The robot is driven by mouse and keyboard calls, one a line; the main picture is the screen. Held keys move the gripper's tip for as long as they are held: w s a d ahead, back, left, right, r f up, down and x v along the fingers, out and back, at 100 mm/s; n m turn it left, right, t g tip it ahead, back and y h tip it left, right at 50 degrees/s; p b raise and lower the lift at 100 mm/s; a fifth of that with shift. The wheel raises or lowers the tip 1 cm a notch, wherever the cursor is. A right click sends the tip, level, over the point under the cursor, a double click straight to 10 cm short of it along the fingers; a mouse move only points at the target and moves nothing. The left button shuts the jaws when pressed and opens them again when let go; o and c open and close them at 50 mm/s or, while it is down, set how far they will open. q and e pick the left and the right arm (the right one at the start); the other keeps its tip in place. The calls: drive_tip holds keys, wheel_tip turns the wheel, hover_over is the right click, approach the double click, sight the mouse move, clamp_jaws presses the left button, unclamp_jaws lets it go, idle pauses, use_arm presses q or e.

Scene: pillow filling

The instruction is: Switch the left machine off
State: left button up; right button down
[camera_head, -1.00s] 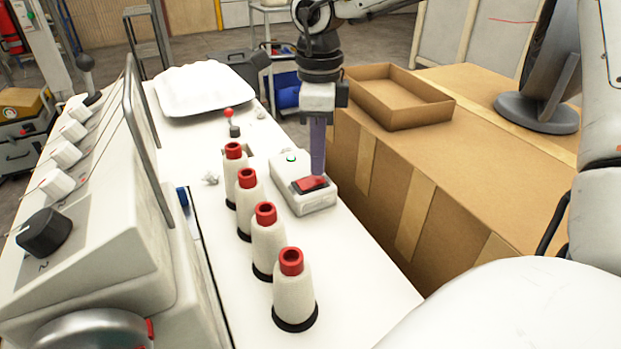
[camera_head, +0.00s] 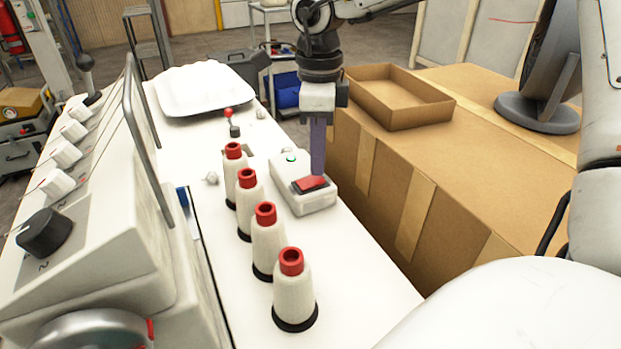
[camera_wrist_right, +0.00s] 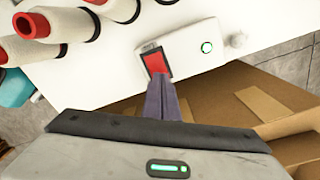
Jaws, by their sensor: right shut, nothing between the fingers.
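A small white switch box (camera_head: 320,201) with a red rocker switch (camera_head: 309,184) and a lit green light (camera_head: 291,158) sits on the white table, near its right edge. My right gripper (camera_head: 318,172) is shut and empty, pointing down, with its tips at the rocker. In the right wrist view, the shut fingertips (camera_wrist_right: 161,80) lie at the near edge of the red rocker (camera_wrist_right: 158,62), and the green ring light (camera_wrist_right: 207,48) glows beyond. I cannot tell whether the tips touch it. A large pale machine (camera_head: 95,250) with knobs stands at the left. My left gripper is not in view.
Several thread cones (camera_head: 268,240) with red tops stand in a row left of the switch box. A white pillow-like piece (camera_head: 203,84) lies at the table's far end. Large cardboard boxes (camera_head: 460,150) stand close on the right. A small red-knobbed lever (camera_head: 229,113) stands behind.

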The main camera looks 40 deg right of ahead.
sight(317, 178)
drive_tip(key=shift+s+f+b, duration=0.1)
drive_tip(key=shift+f+b, duration=0.65)
drive_tip(key=shift+f, duration=0.05)
idle(0.5)
drive_tip(key=shift+r+p, duration=0.6)
drive_tip(key=shift+r, duration=0.15)
wheel_tip(317, 178, up, 6)
drive_tip(key=p, duration=0.3)
drive_tip(key=shift+f, duration=0.2)
